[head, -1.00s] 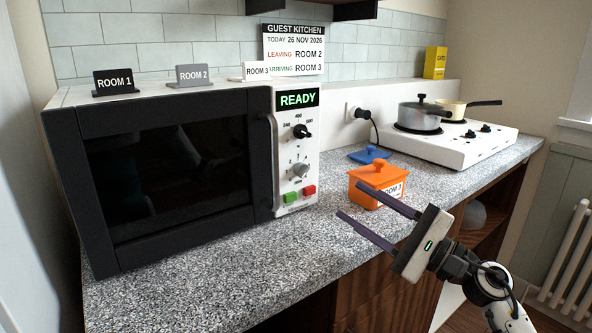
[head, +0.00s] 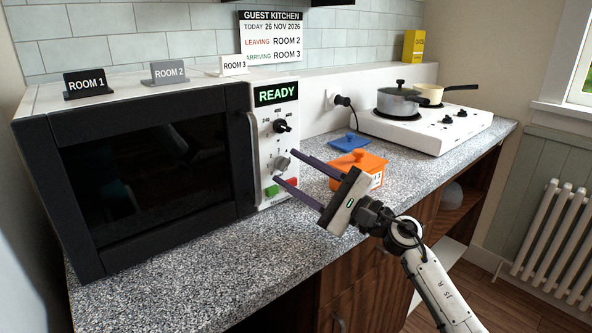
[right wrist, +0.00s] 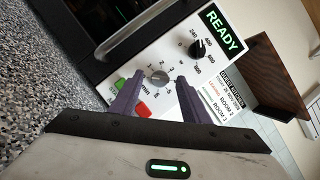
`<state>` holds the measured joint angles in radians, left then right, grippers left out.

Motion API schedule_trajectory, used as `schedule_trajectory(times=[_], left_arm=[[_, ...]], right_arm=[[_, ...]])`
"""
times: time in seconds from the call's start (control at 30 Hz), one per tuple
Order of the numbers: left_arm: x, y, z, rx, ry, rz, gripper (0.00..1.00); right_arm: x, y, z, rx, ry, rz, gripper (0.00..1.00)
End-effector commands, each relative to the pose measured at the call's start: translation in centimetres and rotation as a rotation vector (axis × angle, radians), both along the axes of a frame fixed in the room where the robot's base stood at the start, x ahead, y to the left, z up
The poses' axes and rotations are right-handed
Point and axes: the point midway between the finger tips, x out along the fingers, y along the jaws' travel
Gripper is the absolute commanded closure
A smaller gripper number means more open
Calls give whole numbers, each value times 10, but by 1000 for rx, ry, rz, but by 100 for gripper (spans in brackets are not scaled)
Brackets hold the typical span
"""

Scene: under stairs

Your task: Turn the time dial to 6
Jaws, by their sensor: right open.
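The microwave (head: 150,165) stands on the counter at the left with its door shut and a green READY display (head: 277,94). On its panel are a black upper dial (head: 282,126) and a grey lower time dial (head: 282,163). In the right wrist view the time dial (right wrist: 159,78) shows between my fingertips, with a number scale around it. Its exact setting is too small to tell. My right gripper (head: 283,166) is open and empty, its two fingers pointing at the panel around the time dial's level. It also shows in the right wrist view (right wrist: 155,95). My left gripper is not in view.
A green button (head: 271,191) and a partly hidden red button (right wrist: 142,109) sit below the time dial. A hob (head: 430,128) with pans stands further back.

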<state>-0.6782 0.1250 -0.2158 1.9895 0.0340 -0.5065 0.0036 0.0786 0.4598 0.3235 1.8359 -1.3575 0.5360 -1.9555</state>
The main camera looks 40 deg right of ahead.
Motion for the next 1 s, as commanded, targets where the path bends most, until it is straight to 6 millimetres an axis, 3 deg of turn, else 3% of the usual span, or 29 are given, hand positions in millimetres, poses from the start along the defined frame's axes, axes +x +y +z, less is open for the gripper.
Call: schedule_trajectory(times=[0.1, 0.37, 0.7, 1.0], left_arm=[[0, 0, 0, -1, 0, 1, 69], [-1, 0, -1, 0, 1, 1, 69], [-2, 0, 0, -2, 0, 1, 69], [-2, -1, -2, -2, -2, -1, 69]], right_arm=[[0, 0, 0, 0, 0, 0, 58], [0, 0, 0, 0, 0, 0, 99], [-1, 1, -1, 55, 4, 1, 99], [-1, 3, -3, 264, 21, 1, 99]])
